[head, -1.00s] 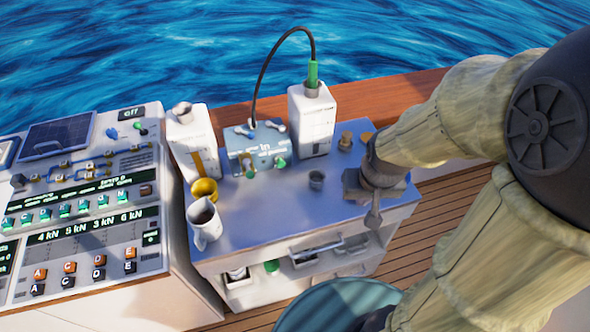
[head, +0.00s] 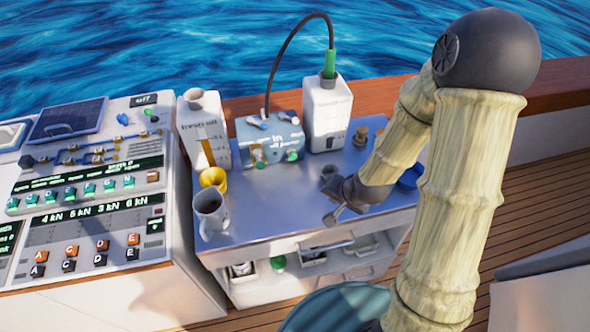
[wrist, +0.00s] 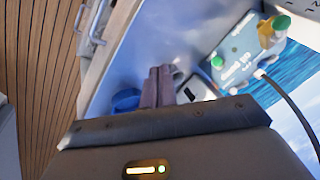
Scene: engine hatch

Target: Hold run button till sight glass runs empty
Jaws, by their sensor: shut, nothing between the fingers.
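The blue pump box (head: 270,140) stands at the back of the bench between two white canisters. It has green knobs on its front, one of them (head: 292,155) at the right; which is the run button I cannot tell. The left canister (head: 203,115) has an upright strip (head: 208,152) showing amber. The right canister (head: 327,115) has a scale mark, its level unclear. My gripper (head: 331,188) is shut and empty over the bench, in front of and right of the pump. In the wrist view its fingers (wrist: 160,85) are together, apart from the pump (wrist: 237,58).
A black hose (head: 283,55) arches from the pump to a green fitting on the right canister. A yellow funnel (head: 213,178) and a grey-white jug (head: 211,212) stand at the bench's left. A blue ring-shaped thing (wrist: 125,100) lies near my fingers. A control panel (head: 85,190) stands left.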

